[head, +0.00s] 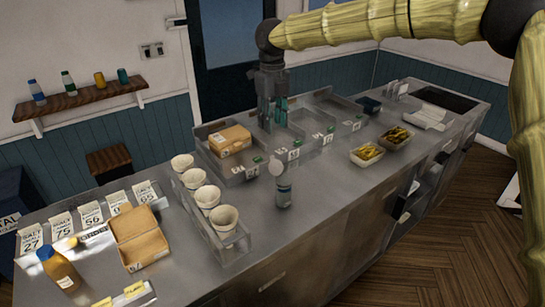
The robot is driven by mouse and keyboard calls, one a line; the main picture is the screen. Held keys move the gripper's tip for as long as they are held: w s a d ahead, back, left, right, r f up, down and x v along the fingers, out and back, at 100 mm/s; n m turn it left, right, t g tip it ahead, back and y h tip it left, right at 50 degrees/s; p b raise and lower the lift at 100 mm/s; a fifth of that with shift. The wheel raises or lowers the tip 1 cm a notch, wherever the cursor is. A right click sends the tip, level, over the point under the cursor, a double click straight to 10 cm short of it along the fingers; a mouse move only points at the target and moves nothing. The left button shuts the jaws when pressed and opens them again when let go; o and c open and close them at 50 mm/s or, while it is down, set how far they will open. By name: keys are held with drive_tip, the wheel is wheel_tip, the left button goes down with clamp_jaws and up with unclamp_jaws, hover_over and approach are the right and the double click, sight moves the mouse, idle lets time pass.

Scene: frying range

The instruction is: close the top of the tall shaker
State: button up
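A grey shaker with a blue band (283,192) stands upright on the steel counter, in front of the bins. I take it for the tall shaker. A pale round piece at its top left looks like its lid, tipped up and open, though it is small in this view. My gripper (274,118) hangs above and behind the shaker, over the bins, pointing down. Its two teal fingers are apart with nothing visible between them. The gripper is not touching the shaker.
A divided bin row (245,168) holds a cardboard box (230,140). A rack of paper cups (224,219) stands left of the shaker. Two fry trays (367,156) sit to the right. An open carton (138,240) and an orange bottle (60,270) are at left. Counter before the shaker is clear.

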sight(273, 157)
drive_tip(key=f+p, duration=0.1)
drive_tip(key=f, duration=0.3)
drive_tip(key=f+p, duration=0.1)
drive_tip(key=f, duration=0.3)
drive_tip(key=w+f+p, duration=0.1)
drive_tip(key=f, duration=0.3)
drive_tip(key=shift+f, duration=0.1)
clamp_jaws()
